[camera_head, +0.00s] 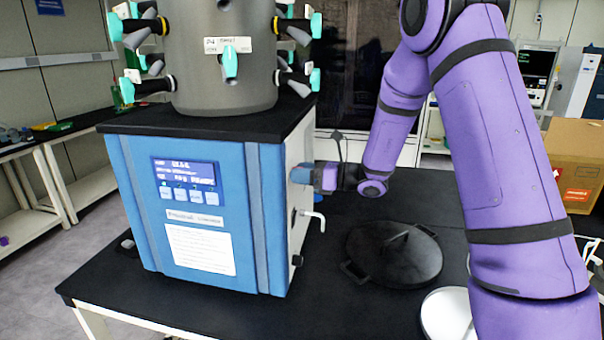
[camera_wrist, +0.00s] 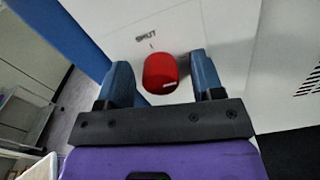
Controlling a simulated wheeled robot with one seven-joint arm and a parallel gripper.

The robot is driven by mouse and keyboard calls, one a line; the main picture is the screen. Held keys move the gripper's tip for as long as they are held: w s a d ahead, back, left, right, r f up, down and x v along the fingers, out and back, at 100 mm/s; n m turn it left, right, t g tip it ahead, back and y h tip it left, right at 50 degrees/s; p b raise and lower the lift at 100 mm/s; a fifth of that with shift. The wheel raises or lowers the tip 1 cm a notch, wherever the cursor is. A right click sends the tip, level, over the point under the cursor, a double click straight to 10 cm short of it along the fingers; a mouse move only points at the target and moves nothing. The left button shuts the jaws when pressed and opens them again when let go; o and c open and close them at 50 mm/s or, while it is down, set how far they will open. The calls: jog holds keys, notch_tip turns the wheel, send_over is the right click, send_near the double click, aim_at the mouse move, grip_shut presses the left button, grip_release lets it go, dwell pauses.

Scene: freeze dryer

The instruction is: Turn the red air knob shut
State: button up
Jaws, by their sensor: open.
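The red air knob (camera_wrist: 160,74) sits on the white side panel of the freeze dryer, under a printed "SHUT" mark with a short line. It carries a small white mark near its lower right edge. My gripper (camera_wrist: 165,80) is open, with one blue finger on each side of the knob. A gap shows on both sides, and I cannot tell how deep the fingers reach. In the head view my gripper (camera_head: 301,174) is at the right side of the blue-fronted freeze dryer (camera_head: 205,215); the knob is hidden there.
Below my gripper a pale bent pipe (camera_head: 314,217) sticks out of the same side. A black round lid (camera_head: 395,256) with a handle lies on the black table (camera_head: 340,310), near a white round object (camera_head: 446,315). A cardboard box (camera_head: 572,160) stands at the right.

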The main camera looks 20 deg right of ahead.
jog(key=shift+c, duration=0.2)
jog(key=c, duration=0.9)
jog(key=shift+n, duration=0.3)
jog(key=n, duration=0.3)
jog(key=shift+n, duration=0.3)
jog(key=n, duration=0.4)
jog(key=shift+s+n, duration=0.15)
jog(key=shift+n, duration=0.15)
jog(key=n, duration=0.4)
jog(key=shift+f, duration=0.1)
jog(key=n, duration=0.5)
jog(key=shift+f, duration=0.1)
